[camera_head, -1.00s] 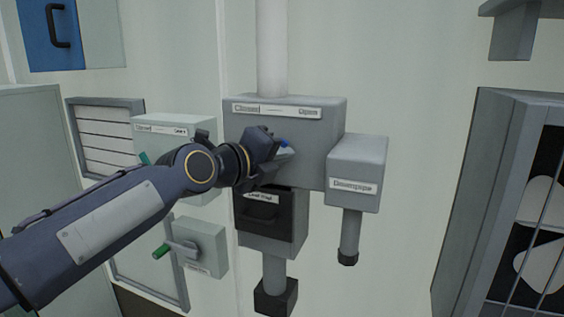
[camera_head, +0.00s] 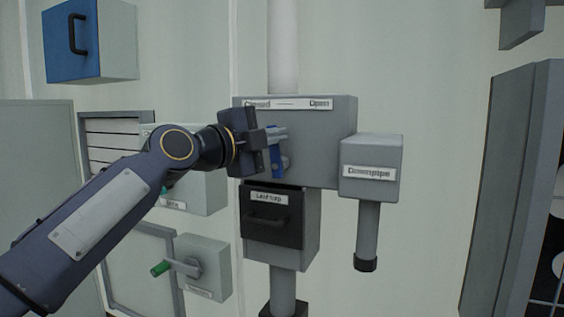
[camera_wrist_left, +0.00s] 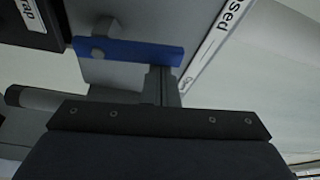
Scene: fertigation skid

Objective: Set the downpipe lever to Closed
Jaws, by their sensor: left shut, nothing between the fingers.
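The downpipe valve box (camera_head: 325,125) is grey, with a plate (camera_head: 288,103) reading Closed at left and Open at right. Its blue lever (camera_head: 276,165) stands roughly upright on the front face, left of middle, its upper part partly hidden by my fingers. In the left wrist view the blue lever (camera_wrist_left: 130,52) lies across the picture from its grey pivot, its end close to my fingertips. My left gripper (camera_head: 279,134) is shut and empty at the lever's upper end; whether it touches the lever cannot be told. My right gripper is not in view.
The Downpipe-labelled box (camera_head: 372,158) juts out at right. The black leaf trap (camera_head: 272,222) with a handle is below. A grey cabinet (camera_head: 510,190) stands at far right, with clear wall between.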

